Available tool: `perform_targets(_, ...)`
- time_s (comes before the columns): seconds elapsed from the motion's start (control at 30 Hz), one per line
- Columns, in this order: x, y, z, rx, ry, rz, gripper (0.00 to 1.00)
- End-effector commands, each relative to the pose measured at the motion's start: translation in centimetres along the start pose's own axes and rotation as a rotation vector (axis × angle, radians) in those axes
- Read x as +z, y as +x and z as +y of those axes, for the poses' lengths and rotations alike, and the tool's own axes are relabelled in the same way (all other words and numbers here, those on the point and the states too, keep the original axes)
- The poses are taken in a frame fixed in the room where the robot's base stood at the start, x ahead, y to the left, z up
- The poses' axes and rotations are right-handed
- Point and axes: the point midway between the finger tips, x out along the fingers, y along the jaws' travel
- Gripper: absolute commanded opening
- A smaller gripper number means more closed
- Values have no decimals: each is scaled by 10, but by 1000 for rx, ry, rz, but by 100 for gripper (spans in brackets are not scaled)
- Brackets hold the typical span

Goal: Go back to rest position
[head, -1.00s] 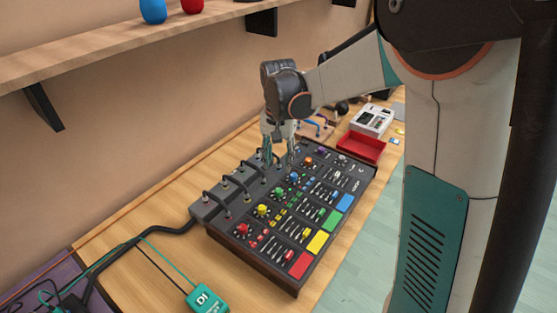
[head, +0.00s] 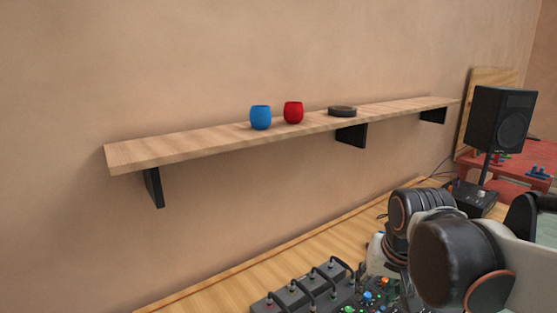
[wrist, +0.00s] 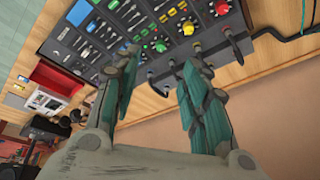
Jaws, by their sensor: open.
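My gripper (wrist: 157,75) is open and empty in the wrist view, its two teal fingers spread apart. The black mixer (wrist: 130,25) with coloured knobs and faders lies beyond the fingertips. In the head view the mixer (head: 340,296) shows only in part at the bottom edge, with cables plugged along its back. My arm covers much of it there, and the fingers are hidden from the head view.
A wooden shelf (head: 200,142) on the wall holds a blue cup (head: 261,118), a red cup (head: 293,112) and a dark round disc (head: 342,111). A black speaker (head: 500,118) stands at the right. A red tray (wrist: 58,78) lies beside the mixer.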

Motion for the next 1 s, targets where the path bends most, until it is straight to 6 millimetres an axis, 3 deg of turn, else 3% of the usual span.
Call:
perform_targets(0.2,42,-20,11,-24,-107,111,41)
perform_targets(0.5,84,-26,23,-36,-231,241,41)
perform_targets(1.0,92,-26,25,-36,-262,274,41)
